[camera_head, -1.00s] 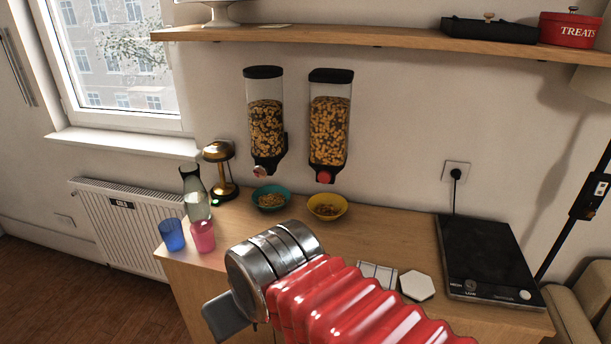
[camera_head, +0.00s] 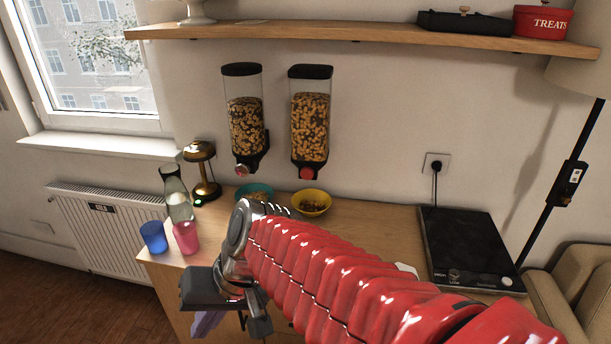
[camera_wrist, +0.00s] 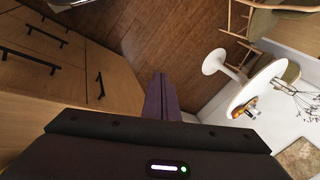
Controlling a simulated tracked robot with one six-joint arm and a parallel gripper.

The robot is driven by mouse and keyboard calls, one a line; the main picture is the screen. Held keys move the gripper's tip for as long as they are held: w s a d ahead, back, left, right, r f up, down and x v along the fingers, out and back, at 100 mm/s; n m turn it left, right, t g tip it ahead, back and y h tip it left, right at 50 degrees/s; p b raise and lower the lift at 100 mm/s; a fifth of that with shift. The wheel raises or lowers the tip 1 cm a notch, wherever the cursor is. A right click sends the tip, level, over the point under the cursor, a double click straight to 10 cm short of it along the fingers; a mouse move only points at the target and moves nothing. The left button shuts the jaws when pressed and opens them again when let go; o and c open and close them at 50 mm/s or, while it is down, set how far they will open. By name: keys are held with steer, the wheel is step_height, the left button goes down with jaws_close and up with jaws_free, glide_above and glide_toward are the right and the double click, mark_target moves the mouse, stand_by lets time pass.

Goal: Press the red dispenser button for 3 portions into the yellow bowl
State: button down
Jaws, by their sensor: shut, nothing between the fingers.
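The right dispenser (camera_head: 310,125) hangs on the wall, filled with brown cereal. Its red button (camera_head: 306,173) is at the bottom front. The yellow bowl (camera_head: 312,213) stands on the counter below it and holds some brown pieces. My gripper (camera_head: 203,324) hangs in front of the counter's front edge, low and left of the bowl and well away from the button. Its purple fingers show in the wrist view (camera_wrist: 161,95), pressed together and empty. The wrist view shows neither dispenser nor bowl.
A left dispenser (camera_head: 245,125) hangs above a teal bowl (camera_head: 250,189), partly hidden by my arm. A blue cup (camera_head: 153,237), a pink cup (camera_head: 186,238), a carafe (camera_head: 177,197) and a brass lamp (camera_head: 203,172) stand at left. A black hob (camera_head: 466,248) lies at right.

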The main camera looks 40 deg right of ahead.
mark_target(307, 173)
steer(key=w+d+r+m+t+y, duration=0.1)
steer(key=w+d+m+t+y, duration=0.1)
steer(key=w+d+m+t, duration=0.35)
steer(key=w+d+r+m+t+y, duration=0.1)
steer(key=w+d+m+t+y, duration=0.1)
steer(key=w+d+m, duration=0.6)
steer(key=w+d+f+m+t+h, duration=0.1)
steer(key=d+m+h, duration=0.4)
steer(key=d, duration=0.7)
steer(key=w+d+f+m+t+h, duration=0.2)
steer(key=d+m+t+h, duration=0.2)
steer(key=d, duration=0.7)
steer(key=shift+d+f+m+h, duration=0.35)
steer(key=shift+d+h, duration=0.05)
steer(key=shift+h, duration=0.2)
steer(key=shift+w+t, duration=0.1)
steer(key=shift+t, duration=0.15)
steer(key=w+d, duration=0.5)
steer(key=d, duration=0.2)
steer(key=shift+w, duration=0.15)
steer(key=shift+w+d, duration=0.1)
